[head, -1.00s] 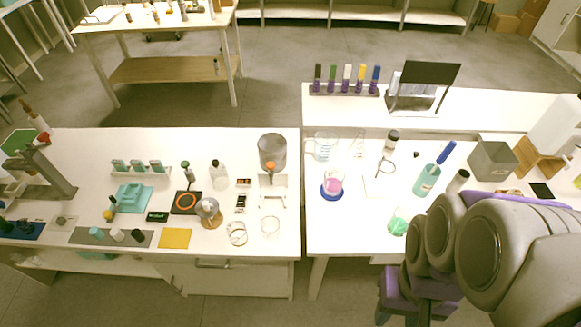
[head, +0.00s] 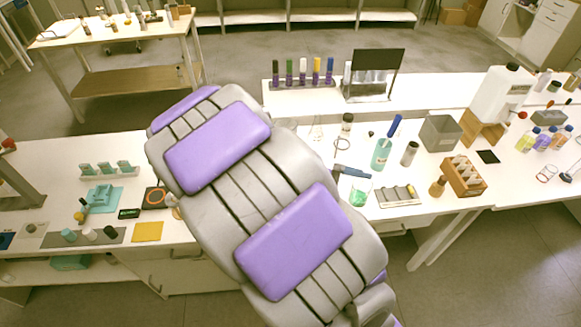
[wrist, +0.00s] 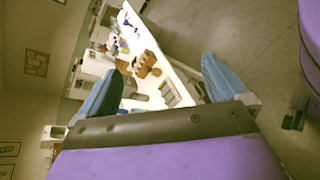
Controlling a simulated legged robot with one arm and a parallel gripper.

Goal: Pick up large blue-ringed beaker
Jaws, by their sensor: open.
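No large blue-ringed beaker can be made out now. My arm covers the middle of the bench in the head view, where glassware stood earlier, including a beaker of pink liquid at a blue ring. My gripper (wrist: 165,60) shows in the wrist view with its two blue fingers wide apart and nothing between them. It is tilted and looks along a bench and the floor. In the head view, a small blue finger-like part (head: 352,172) sticks out from behind my arm, near a small beaker of green liquid (head: 358,194).
A teal bottle (head: 381,153) with a blue top, a grey bin (head: 440,133) and a wooden rack (head: 464,176) stand to the right. A rack of coloured tubes (head: 303,82) is at the back. A flat tray (head: 400,197) lies near the front edge.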

